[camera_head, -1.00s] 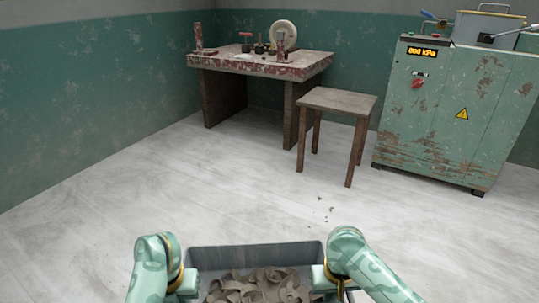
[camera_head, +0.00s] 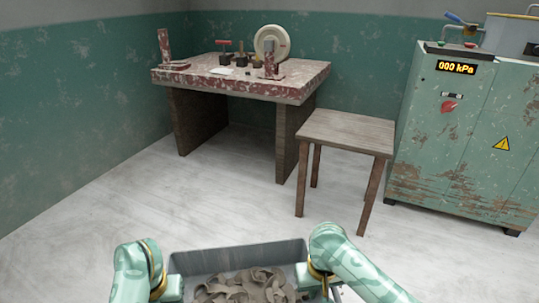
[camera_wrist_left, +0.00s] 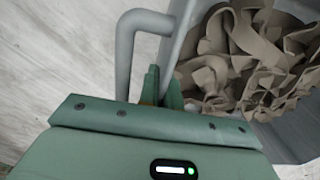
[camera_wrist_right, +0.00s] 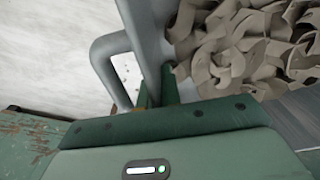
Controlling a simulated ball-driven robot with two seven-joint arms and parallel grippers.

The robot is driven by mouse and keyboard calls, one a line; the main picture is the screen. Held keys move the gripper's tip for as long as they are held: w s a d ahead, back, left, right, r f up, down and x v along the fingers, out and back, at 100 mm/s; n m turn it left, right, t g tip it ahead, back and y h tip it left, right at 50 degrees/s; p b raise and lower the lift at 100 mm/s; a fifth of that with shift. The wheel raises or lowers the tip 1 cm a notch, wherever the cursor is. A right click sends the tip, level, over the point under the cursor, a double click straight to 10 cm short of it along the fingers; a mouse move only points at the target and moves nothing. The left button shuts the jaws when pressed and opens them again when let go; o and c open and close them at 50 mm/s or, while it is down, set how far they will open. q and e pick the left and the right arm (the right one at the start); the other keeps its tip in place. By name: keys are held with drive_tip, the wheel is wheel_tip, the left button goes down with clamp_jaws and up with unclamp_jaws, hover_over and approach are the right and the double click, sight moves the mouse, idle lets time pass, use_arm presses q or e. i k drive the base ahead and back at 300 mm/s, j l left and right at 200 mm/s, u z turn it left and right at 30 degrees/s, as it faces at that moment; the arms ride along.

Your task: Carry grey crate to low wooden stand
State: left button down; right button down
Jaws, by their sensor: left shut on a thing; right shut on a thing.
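The grey crate (camera_head: 238,257) is held in front of me at the bottom of the head view, filled with brown clay trimmings (camera_head: 245,287). My left gripper (camera_head: 172,285) is at its left side; in the left wrist view its fingers (camera_wrist_left: 163,88) are shut on the crate's rim beside a grey handle loop. My right gripper (camera_head: 312,277) is at its right side; in the right wrist view its fingers (camera_wrist_right: 157,92) are likewise shut on the rim by a handle. The low wooden stand (camera_head: 347,132) is ahead, right of centre, with a bare top.
A worktable (camera_head: 240,84) with a wheel (camera_head: 272,42) and small tools stands behind, left of the stand. A green machine cabinet (camera_head: 440,130) stands close on the stand's right. The pale floor (camera_head: 120,205) between me and the stand is clear.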

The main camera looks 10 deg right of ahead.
sight(349, 124)
drive_tip(key=i+j+z, duration=0.1)
drive_tip(key=i, duration=1.35)
drive_tip(key=i+z, duration=0.15)
drive_tip(key=z, duration=0.75)
